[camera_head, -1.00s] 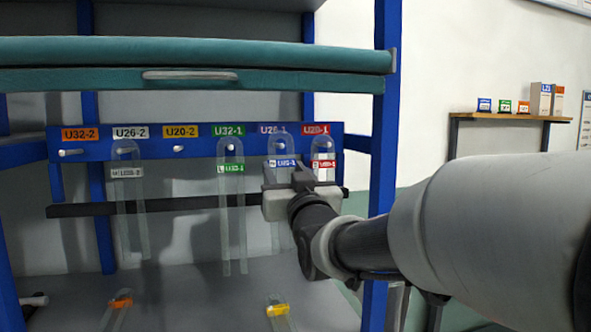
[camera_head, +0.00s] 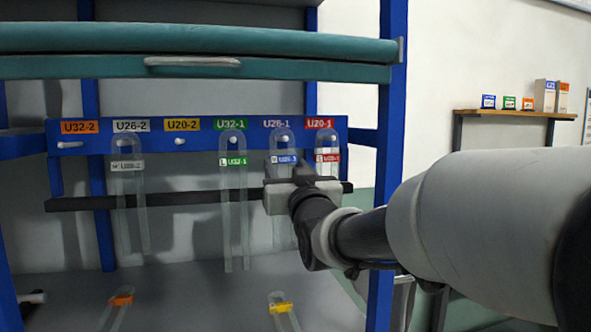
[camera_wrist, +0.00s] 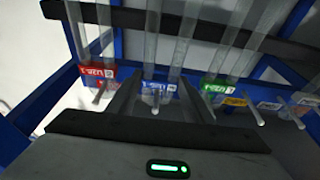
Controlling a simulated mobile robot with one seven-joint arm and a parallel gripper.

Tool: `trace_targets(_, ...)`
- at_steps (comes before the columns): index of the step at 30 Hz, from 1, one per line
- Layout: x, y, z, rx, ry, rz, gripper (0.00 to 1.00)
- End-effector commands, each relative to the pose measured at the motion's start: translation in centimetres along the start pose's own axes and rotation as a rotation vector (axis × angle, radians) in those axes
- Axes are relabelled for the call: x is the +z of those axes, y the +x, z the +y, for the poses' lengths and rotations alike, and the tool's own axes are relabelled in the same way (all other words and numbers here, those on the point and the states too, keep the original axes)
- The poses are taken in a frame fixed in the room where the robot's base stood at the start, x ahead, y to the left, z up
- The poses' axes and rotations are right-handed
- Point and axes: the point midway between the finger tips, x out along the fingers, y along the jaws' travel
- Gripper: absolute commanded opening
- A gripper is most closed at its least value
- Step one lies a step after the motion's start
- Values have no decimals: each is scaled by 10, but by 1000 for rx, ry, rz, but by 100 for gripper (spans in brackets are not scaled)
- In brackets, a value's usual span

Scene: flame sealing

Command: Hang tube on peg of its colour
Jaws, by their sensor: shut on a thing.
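My gripper (camera_head: 283,168) is shut on the blue-tagged U-shaped tube (camera_head: 279,229) at the U26-1 peg (camera_head: 280,139). The tube's loop is up at that peg and its clear legs hang down, partly behind my gripper. The wrist view shows my fingers (camera_wrist: 160,92) on either side of the blue tag (camera_wrist: 157,88). A green-tagged tube (camera_head: 234,210) hangs at U32-1, a red-tagged tube (camera_head: 327,163) at U20-1 and a white-tagged tube (camera_head: 128,185) at U26-2. Orange-tagged (camera_head: 120,300) and yellow-tagged (camera_head: 281,308) tubes lie below.
The U32-2 peg (camera_head: 70,145) and U20-2 peg (camera_head: 179,141) are bare. A dark bar (camera_head: 180,198) runs below the blue peg rail (camera_head: 205,152). A teal shelf edge (camera_head: 200,70) overhangs it. A blue post (camera_head: 389,130) stands right of the rail.

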Motion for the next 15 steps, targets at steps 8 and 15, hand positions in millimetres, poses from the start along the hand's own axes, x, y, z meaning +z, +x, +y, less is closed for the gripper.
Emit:
trace_targets(8, 1, 1, 0, 0, 0, 0, 23)
trace_targets(15, 2, 5, 0, 0, 0, 2, 23)
